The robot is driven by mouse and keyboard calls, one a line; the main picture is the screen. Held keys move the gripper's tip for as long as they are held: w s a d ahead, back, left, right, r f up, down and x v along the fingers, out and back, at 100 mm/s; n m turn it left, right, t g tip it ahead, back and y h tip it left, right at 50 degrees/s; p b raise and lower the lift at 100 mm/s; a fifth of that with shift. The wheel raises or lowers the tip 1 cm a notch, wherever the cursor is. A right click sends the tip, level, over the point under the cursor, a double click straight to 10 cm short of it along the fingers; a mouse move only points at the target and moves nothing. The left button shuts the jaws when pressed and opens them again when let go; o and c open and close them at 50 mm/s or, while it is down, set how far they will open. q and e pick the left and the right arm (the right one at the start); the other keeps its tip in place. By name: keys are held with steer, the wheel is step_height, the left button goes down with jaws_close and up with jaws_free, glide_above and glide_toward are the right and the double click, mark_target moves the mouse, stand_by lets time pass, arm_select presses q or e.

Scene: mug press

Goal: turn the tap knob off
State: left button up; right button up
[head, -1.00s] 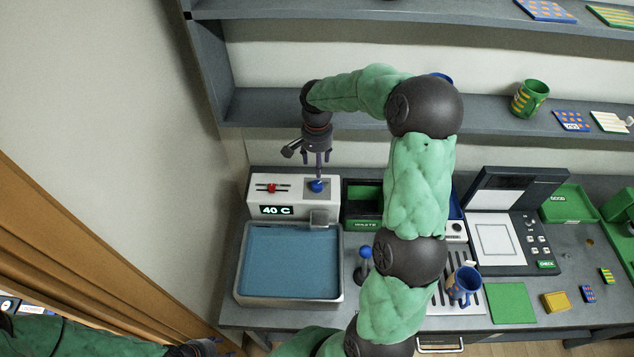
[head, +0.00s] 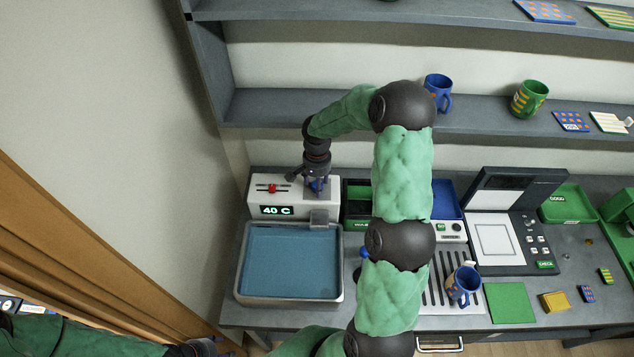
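The blue tap knob (head: 316,186) sits on top of the white tap housing (head: 293,197), at its right side. My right gripper (head: 315,187) points down at the knob, and its dark fingers partly hide it. Whether the fingers are closed on the knob or only around it cannot be told. The housing's display reads 40 C, and a red slider (head: 271,188) is left of the knob. The grey spout (head: 319,217) is over the basin (head: 338,290), which holds blue water (head: 290,262). My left gripper (head: 205,348) is at the bottom edge, partly cut off, its opening unclear.
A shelf (head: 270,108) runs behind my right arm, with a blue mug (head: 438,90) and a green mug (head: 529,98) on it. Another blue mug (head: 462,284) stands on the slotted drip tray (head: 440,268). A press (head: 500,230) stands farther right. A wall closes the left side.

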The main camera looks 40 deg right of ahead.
steer(key=c, duration=1.1)
steer(key=shift+f+n, duration=0.1)
steer(key=shift+n, duration=0.2)
steer(key=shift+c, duration=0.2)
steer(key=n+b, duration=0.1)
steer(key=n, duration=0.8)
steer(key=shift+s, duration=0.1)
steer(key=n, duration=1)
steer(key=shift+n, duration=0.3)
